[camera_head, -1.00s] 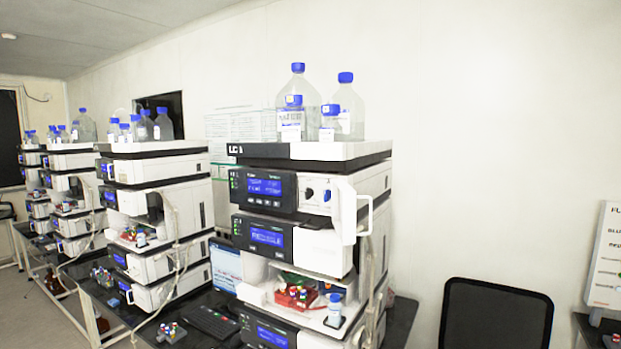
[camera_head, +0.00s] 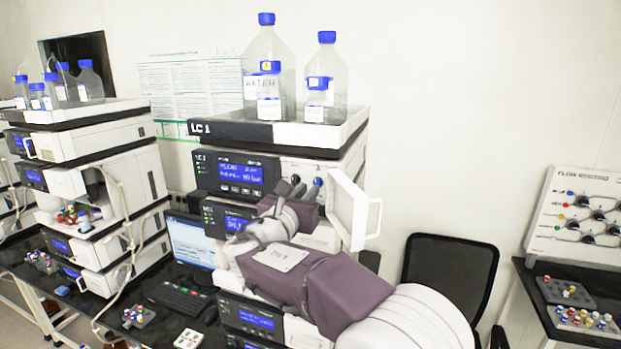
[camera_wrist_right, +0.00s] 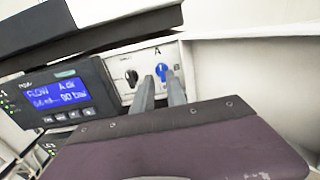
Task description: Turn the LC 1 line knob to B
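The LC 1 stack (camera_head: 229,131) stands in the middle of the head view, its label on the top tray's front edge. Its pump front has a lit blue screen and two knobs. In the right wrist view a black knob (camera_wrist_right: 131,78) is on the left and a blue knob (camera_wrist_right: 163,71) on the right, with an "A" above. My right gripper (camera_wrist_right: 161,84) is open, its two fingers apart and pointing at the blue knob; contact cannot be told. In the head view my right gripper (camera_head: 289,192) is in front of the pump, below the knobs. My left gripper is out of view.
A white door (camera_head: 349,210) stands open right of the knobs, close to my right arm. Blue-capped bottles (camera_head: 268,80) stand on the stack. A black chair (camera_head: 450,274) and a valve panel (camera_head: 585,220) are at the right. Another stack (camera_head: 90,170) is at the left.

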